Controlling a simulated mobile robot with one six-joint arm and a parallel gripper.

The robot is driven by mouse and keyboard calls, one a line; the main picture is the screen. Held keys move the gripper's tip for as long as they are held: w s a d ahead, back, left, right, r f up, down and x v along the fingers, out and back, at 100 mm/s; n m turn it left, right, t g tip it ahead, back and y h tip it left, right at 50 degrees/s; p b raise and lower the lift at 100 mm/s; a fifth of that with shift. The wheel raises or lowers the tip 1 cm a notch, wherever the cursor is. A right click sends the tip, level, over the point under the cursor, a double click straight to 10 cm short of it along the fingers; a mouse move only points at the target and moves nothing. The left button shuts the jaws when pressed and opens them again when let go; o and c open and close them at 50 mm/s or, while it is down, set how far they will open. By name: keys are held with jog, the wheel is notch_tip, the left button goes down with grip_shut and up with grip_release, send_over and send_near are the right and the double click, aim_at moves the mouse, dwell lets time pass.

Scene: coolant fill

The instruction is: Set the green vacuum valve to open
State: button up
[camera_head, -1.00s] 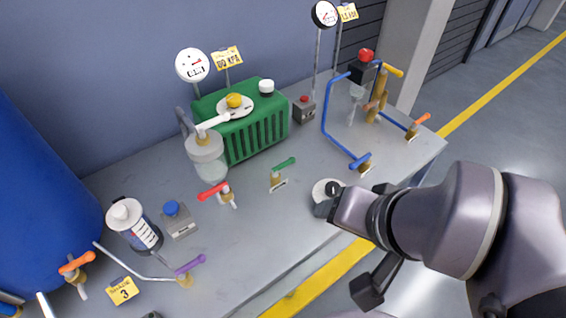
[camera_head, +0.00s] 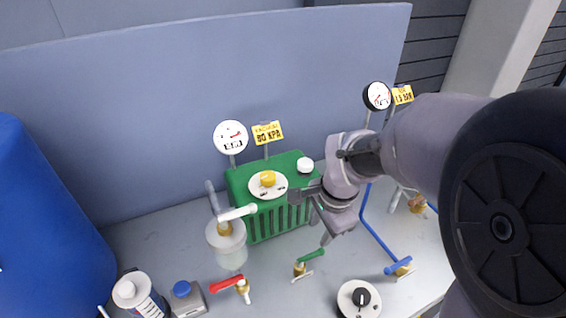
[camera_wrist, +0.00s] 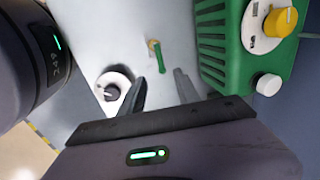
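The green-handled valve (camera_head: 312,255) stands on the grey bench, in front of the green pump box. Its brass body (camera_head: 300,269) is at the handle's lower left end. In the wrist view the green handle (camera_wrist: 162,60) and brass body (camera_wrist: 153,44) lie beyond my fingertips. My gripper (camera_head: 318,222) is just above and behind the valve in the head view, apart from it as far as I can see. In the wrist view my gripper (camera_wrist: 160,90) shows two dark fingers spread apart with nothing between them.
The green pump box (camera_head: 258,222) with a yellow knob (camera_head: 267,178) stands close behind. A red-handled valve (camera_head: 228,283) and glass jar (camera_head: 227,245) are left. A black dial (camera_head: 361,297) and blue-handled valve (camera_head: 398,265) are right. Gauges (camera_head: 231,137) stand behind.

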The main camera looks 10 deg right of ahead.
aim_at(309, 256)
jog(key=f+b, duration=0.1)
jog(key=f, duration=0.4)
jog(key=w+f+b, duration=0.1)
jog(key=f+b, duration=0.1)
jog(key=f, duration=0.3)
jog(key=w+a+f+b, duration=0.1)
jog(key=f+b, duration=0.1)
jog(key=f, duration=0.2)
jog(key=shift+w+f, duration=0.25)
jog(key=shift+f, duration=0.15)
jog(key=shift+c, duration=0.2)
grip_shut()
